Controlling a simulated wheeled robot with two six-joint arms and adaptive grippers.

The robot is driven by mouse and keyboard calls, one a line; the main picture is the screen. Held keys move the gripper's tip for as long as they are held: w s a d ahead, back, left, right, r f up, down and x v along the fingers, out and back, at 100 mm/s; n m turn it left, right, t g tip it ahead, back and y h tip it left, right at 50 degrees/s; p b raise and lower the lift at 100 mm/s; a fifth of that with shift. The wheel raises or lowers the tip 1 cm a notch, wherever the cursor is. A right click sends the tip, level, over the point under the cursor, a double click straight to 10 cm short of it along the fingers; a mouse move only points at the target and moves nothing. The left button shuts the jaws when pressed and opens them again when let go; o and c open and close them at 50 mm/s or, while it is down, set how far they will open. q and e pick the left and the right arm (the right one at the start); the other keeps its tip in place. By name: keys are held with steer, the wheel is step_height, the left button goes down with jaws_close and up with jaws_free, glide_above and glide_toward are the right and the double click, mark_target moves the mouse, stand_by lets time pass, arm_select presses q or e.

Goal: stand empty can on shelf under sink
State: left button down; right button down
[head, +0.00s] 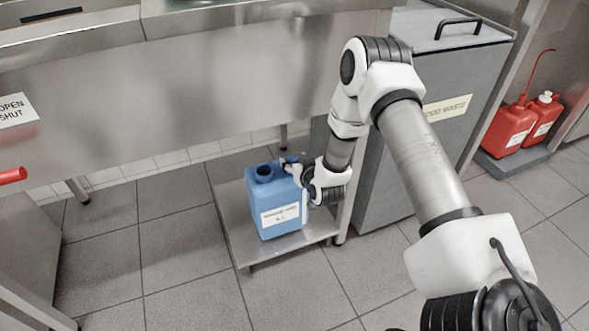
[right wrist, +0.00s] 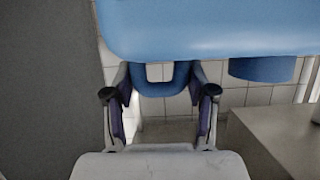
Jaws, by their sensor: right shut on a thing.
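The blue can (head: 272,190), with an open dark mouth on top and a white label, is upright over the low metal shelf (head: 240,247) under the sink. I cannot tell whether its base touches the shelf or hangs just above it. My right gripper (head: 292,168) is shut on the can's handle at its upper right side. In the right wrist view the blue can (right wrist: 210,28) fills the top, and its handle loop sits between the fingers of my right gripper (right wrist: 160,96). My left gripper is not in view.
The steel sink front (head: 200,90) overhangs the shelf. A grey waste bin (head: 385,185) stands close on the right. Red canisters (head: 508,128) stand on a low tray at the far right. The tiled floor left of the shelf is clear.

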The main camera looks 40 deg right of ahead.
steer(key=shift+w+d+f+b, duration=0.1)
steer(key=shift+w+d+b, duration=0.05)
steer(key=shift+w+d, duration=0.3)
steer(key=shift+w+d+f+b, duration=0.1)
steer(key=shift+w+d+b, duration=0.1)
steer(key=shift+w, duration=0.35)
steer(key=shift+w+f, duration=0.1)
steer(key=shift+f, duration=0.15)
step_height(320, 180, down, 3)
steer(key=shift+r+b, duration=0.1)
steer(key=shift+b, duration=0.95)
steer(key=shift+c, duration=1.8)
jaws_free()
